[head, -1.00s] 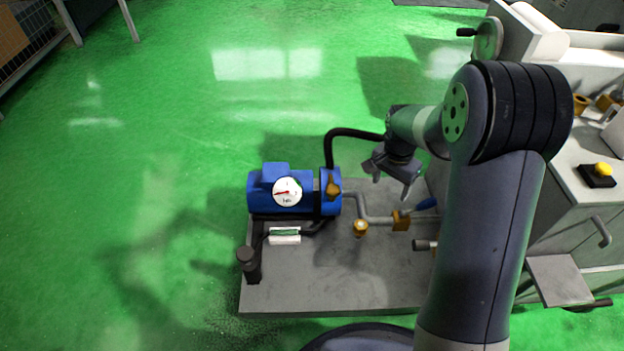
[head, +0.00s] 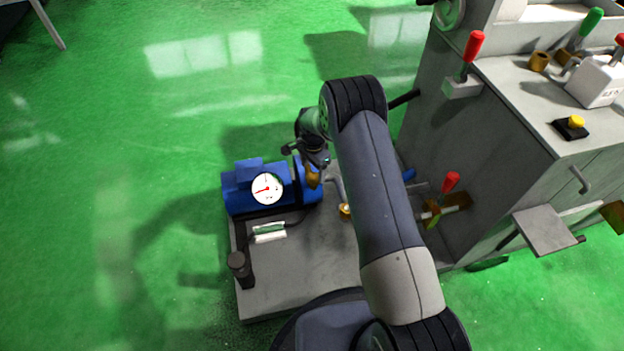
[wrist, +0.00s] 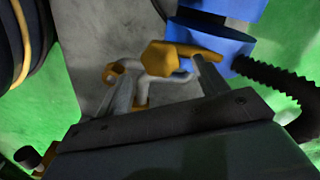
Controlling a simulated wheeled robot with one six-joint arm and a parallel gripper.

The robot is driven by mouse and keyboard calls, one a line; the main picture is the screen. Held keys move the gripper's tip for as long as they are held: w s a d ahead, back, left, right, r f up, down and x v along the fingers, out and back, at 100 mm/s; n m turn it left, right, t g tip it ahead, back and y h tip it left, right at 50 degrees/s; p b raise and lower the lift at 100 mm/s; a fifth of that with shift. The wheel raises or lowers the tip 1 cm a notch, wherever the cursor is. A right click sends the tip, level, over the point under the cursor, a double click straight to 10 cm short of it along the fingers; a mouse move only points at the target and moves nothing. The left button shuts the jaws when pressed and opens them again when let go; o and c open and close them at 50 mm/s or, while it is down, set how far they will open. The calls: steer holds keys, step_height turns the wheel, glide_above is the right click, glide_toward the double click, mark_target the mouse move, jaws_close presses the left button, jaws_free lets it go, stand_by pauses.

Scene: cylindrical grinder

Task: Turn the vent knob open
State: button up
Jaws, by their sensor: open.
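A brass-coloured knob (head: 313,176) sits on the end of the blue pump (head: 262,188); I take it for the vent knob. In the wrist view the knob (wrist: 168,57) has a faceted body and an arm reaching right, in front of the blue pump end (wrist: 213,35). My gripper (wrist: 163,72) is open, with its two fingers apart. The right fingertip overlaps the knob's arm in the picture; I cannot tell whether they touch. In the head view my gripper (head: 314,154) is just above the knob and partly hidden by my arm.
A round gauge (head: 267,189) faces up on the pump. A smaller brass fitting (head: 345,210) is on the pipe beside my arm. A black corrugated hose (wrist: 275,82) runs right of the pump. The grey grinder cabinet (head: 480,150) with red-handled levers stands right. Green floor is clear left.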

mark_target(313, 177)
step_height(313, 177, down, 6)
steer(key=shift+r+b, duration=0.2)
steer(key=shift+b, duration=0.35)
steer(key=shift+c, duration=0.5)
steer(key=c, duration=0.9)
